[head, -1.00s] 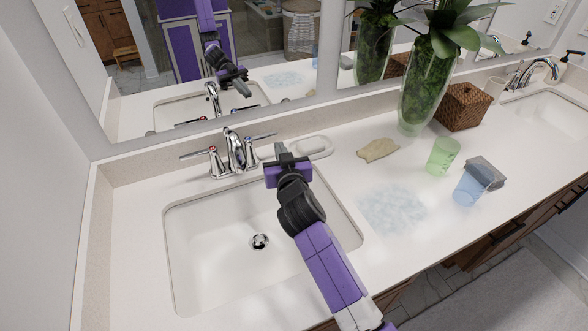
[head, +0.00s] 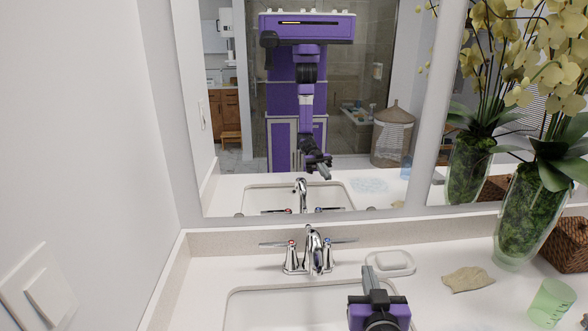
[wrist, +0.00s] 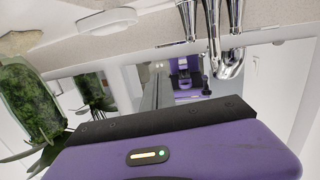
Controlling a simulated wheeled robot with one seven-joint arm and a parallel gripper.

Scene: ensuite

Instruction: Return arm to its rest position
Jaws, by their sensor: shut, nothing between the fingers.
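My gripper (head: 371,278) is at the bottom of the head view, over the back right part of the near sink (head: 262,302). Its fingers are together with nothing between them and point toward the back of the counter. The faucet (head: 313,255) stands a little left of and behind it. A white soap dish (head: 390,263) lies just behind and right of the fingertips.
A glass vase (head: 530,215) with an orchid and a woven basket (head: 568,248) are farther right. A wall (head: 85,130) closes the left side.

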